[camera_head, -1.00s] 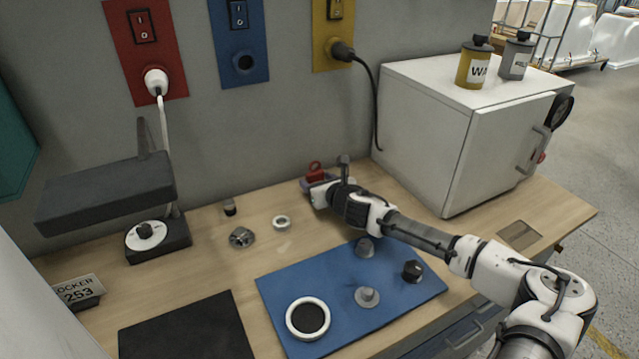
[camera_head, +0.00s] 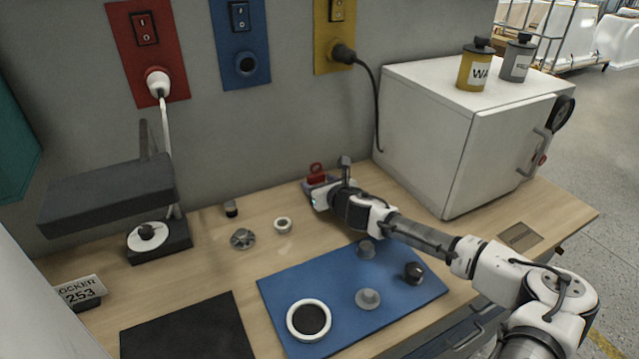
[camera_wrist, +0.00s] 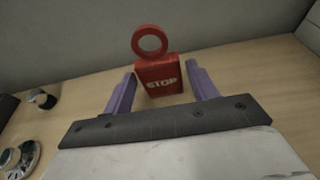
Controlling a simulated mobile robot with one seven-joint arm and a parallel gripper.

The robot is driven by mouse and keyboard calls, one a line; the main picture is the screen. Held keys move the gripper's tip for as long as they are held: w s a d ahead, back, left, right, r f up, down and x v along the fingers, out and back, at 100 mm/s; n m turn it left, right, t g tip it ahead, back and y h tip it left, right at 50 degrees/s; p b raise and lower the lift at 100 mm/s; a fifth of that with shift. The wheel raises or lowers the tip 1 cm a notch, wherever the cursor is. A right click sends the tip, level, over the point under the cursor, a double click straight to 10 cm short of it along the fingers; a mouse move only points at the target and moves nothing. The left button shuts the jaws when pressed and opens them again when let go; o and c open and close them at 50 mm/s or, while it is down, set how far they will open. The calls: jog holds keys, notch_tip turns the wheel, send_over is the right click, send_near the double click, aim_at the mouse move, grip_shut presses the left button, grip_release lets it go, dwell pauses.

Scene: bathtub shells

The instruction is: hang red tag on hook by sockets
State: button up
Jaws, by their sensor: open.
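The red tag (camera_wrist: 159,76) stands upright on the wooden bench near the wall, with a ring on top and the word STOP on its front. It also shows in the head view (camera_head: 316,174), partly behind my gripper. My gripper (camera_wrist: 160,84) is open, with one purple finger on each side of the tag's lower body. Gaps show between the fingers and the tag. In the head view my gripper (camera_head: 313,188) is low over the bench. I cannot make out a hook by the red socket panel (camera_head: 146,50), blue socket panel (camera_head: 239,42) and yellow socket panel (camera_head: 334,36).
A dark lamp (camera_head: 108,192) stands at the left. A white cabinet (camera_head: 425,130) is at the right, with two bottles on top. A blue mat (camera_head: 330,275) with several parts lies in front. A black cable hangs from the yellow panel.

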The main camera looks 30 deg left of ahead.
aim_at(316, 163)
jog(key=c, duration=0.8)
jog(key=shift+r+p, duration=1.8)
jog(key=shift+r, duration=1.2)
